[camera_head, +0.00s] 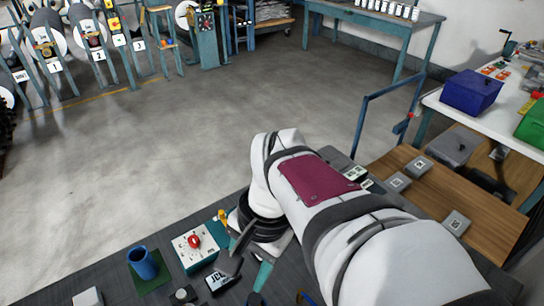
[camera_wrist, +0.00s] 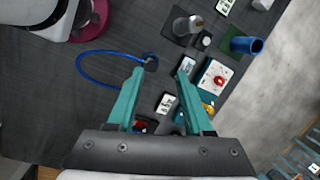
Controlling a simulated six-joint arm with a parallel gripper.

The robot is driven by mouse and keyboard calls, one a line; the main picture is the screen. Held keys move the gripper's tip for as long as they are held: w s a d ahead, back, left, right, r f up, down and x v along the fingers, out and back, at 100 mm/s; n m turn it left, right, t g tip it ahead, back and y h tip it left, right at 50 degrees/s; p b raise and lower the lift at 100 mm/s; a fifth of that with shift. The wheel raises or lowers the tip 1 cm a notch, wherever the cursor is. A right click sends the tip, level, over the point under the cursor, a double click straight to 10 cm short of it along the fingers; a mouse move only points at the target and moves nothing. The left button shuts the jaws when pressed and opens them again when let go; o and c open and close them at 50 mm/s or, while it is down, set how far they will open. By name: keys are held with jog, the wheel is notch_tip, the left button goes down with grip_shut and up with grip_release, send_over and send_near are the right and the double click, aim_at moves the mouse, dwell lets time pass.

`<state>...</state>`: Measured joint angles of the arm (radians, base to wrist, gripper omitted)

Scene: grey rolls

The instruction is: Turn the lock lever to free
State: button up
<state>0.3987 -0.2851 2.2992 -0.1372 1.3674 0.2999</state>
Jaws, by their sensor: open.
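A white box with a red lever-like knob (camera_head: 194,241) stands on the dark bench left of my arm. The same red knob (camera_wrist: 219,80) shows on the white box in the wrist view, right of my right finger. I cannot tell whether this knob is the lock lever or how it is set. My gripper (camera_wrist: 162,72) has two teal fingers, apart with nothing between them. It points down over the bench, and its fingers are apart from the knob in the picture. In the head view my arm hides much of the bench.
A blue cup (camera_head: 143,263) stands left of the white box. A small yellow part (camera_wrist: 208,108) is close to the box. A dark labelled block (camera_wrist: 166,103) lies between the fingers' lower parts. A blue cable (camera_wrist: 82,72) loops at the left. Open floor (camera_head: 150,150) lies beyond.

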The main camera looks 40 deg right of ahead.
jog(key=w+d+m+t, duration=0.25)
jog(key=d+m, duration=0.85)
jog(key=d, duration=0.8)
jog(key=s+d+f+m+h, duration=0.1)
jog(key=s+d+m, duration=0.15)
jog(key=d, duration=0.25)
jog(key=s+d+f+m+t, duration=0.1)
jog(key=s+d+m, duration=0.1)
jog(key=d+m, duration=0.25)
jog(key=s+d+f+m+h, duration=0.1)
jog(key=s+d+m, duration=0.1)
jog(key=d, duration=0.4)
jog(key=x, duration=1.5)
jog(key=shift+a+f, duration=0.2)
jog(key=shift+a, duration=0.15)
grip_shut()
